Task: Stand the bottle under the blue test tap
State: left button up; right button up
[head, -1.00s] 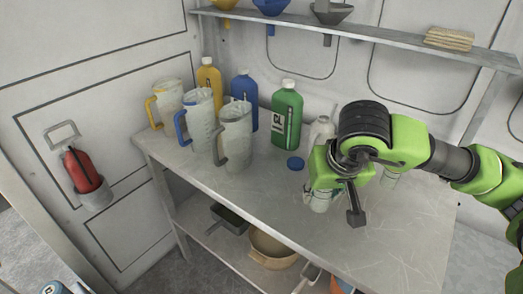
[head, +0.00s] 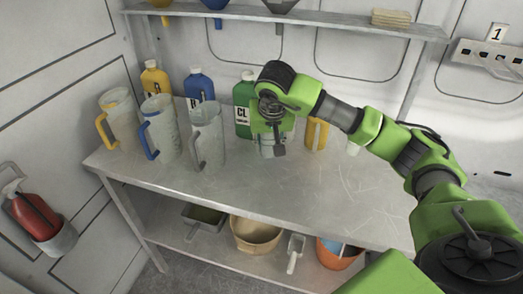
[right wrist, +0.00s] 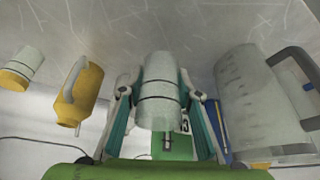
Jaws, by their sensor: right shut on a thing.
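The bottle, a pale grey cylinder with dark bands, is held between the fingers of my right gripper in the right wrist view (right wrist: 160,88). In the head view my right gripper (head: 272,135) is over the bench, in front of the green bottle, with the pale bottle (head: 267,150) partly hidden below it. I cannot tell whether the bottle touches the bench top. I cannot make out a blue test tap in either view. My left gripper is not in view.
On the bench (head: 290,195) stand clear jugs with yellow (head: 118,120), blue (head: 158,130) and grey (head: 207,140) handles. Yellow, blue and green (head: 243,105) bottles stand behind. A yellow container (head: 317,133) is right of my gripper. The bench front is clear. A shelf (head: 330,22) runs above.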

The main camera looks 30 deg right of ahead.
jog(key=w+f, duration=0.1)
jog(key=f, duration=0.1)
jog(key=w+f, duration=0.1)
jog(key=w, duration=0.1)
jog(key=shift+d+f+p, duration=0.15)
jog(key=shift+f+p, duration=0.25)
jog(key=shift+w+d+f, duration=0.1)
jog(key=shift+w+f, duration=0.05)
jog(key=shift+f, duration=0.1)
jog(key=f+p, duration=0.2)
jog(key=f, duration=0.1)
jog(key=shift+w+f, duration=0.2)
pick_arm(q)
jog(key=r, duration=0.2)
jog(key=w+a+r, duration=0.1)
pick_arm(e)
jog(key=shift+f, duration=0.1)
jog(key=shift+f, duration=0.2)
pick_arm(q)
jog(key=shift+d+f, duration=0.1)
pick_arm(e)
jog(key=o, duration=0.9)
jog(key=shift+o, duration=0.2)
